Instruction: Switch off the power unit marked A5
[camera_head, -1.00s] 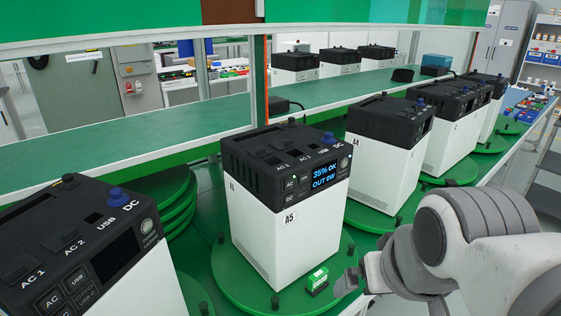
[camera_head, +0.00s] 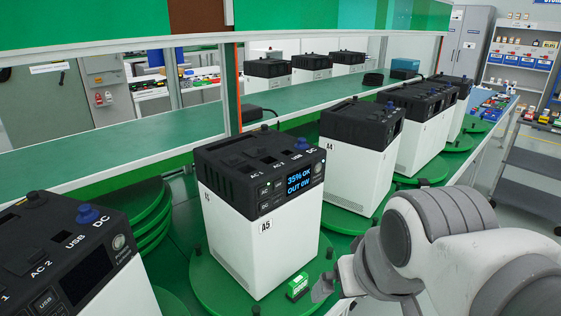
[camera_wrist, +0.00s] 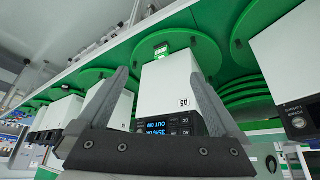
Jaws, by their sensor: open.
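The power unit marked A5 (camera_head: 262,205) is a white box with a black top, standing on a green turntable (camera_head: 215,283). Its lit display (camera_head: 298,180) reads 35% OK, OUT 0W. A round button (camera_head: 317,168) sits at the right of the display, and AC and DC buttons sit at its left. My gripper (camera_head: 325,284) is right of the block, low and apart from the unit. In the wrist view, the A5 unit (camera_wrist: 172,85) appears upside down between the open, empty fingers (camera_wrist: 158,95).
An unlit power unit (camera_head: 85,255) stands at the left front. The A4 unit (camera_head: 357,150) and further units (camera_head: 425,125) stand in a row behind to the right. A green shelf (camera_head: 100,165) runs behind the row. An aisle with a grey cart (camera_head: 530,165) is at right.

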